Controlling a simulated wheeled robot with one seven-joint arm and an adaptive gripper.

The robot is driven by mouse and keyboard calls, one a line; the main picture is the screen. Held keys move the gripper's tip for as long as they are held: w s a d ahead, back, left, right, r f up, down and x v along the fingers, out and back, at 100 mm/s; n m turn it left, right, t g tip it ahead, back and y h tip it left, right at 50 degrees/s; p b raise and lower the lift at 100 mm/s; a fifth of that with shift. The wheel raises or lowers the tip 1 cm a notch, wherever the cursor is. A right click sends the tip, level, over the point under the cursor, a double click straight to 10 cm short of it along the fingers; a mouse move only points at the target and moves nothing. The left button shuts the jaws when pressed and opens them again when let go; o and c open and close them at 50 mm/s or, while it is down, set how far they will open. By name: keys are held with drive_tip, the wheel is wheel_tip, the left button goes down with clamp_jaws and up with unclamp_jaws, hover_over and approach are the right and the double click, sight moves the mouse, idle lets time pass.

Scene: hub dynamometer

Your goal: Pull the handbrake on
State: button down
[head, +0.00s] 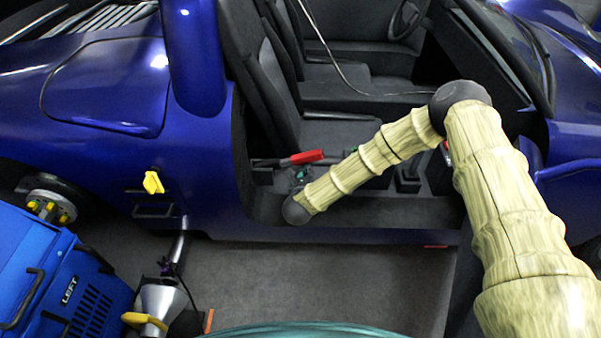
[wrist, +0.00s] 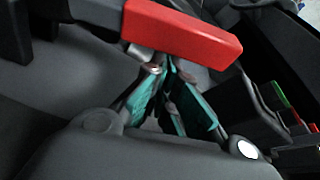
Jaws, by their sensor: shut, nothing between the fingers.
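The handbrake lever (head: 302,158) has a red grip and a dark shaft. It lies low beside the seat inside the blue car, its red end pointing right. In the wrist view the red grip (wrist: 188,32) crosses the upper middle. My gripper (wrist: 166,72) has teal fingers and is shut with nothing between them. Its fingertips meet just below the red grip in the wrist view, and I cannot tell whether they touch it. In the head view my gripper (head: 302,173) shows as a small dark and teal shape just under the lever, partly hidden by my arm.
The seat (head: 265,95) stands behind the lever, and the door sill (head: 390,212) runs in front. A console with a gear lever (head: 408,172) is to the right. A blue LEFT-marked machine (head: 60,280) and a silver cone (head: 162,300) stand at the lower left. Grey floor (head: 320,285) is clear.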

sight(301, 158)
drive_tip(key=r+p, duration=0.1)
drive_tip(key=a+r+n+h+p, duration=0.1)
drive_tip(key=r, duration=0.1)
drive_tip(key=r+n+p, duration=0.1)
drive_tip(key=r, duration=0.1)
drive_tip(key=shift+w+a+r, duration=0.1)
drive_tip(key=shift+a, duration=0.25)
drive_tip(key=shift+a+r+n, duration=0.3)
drive_tip(key=shift+r, duration=0.35)
drive_tip(key=shift+a+r+p, duration=0.1)
drive_tip(key=shift+p, duration=0.2)
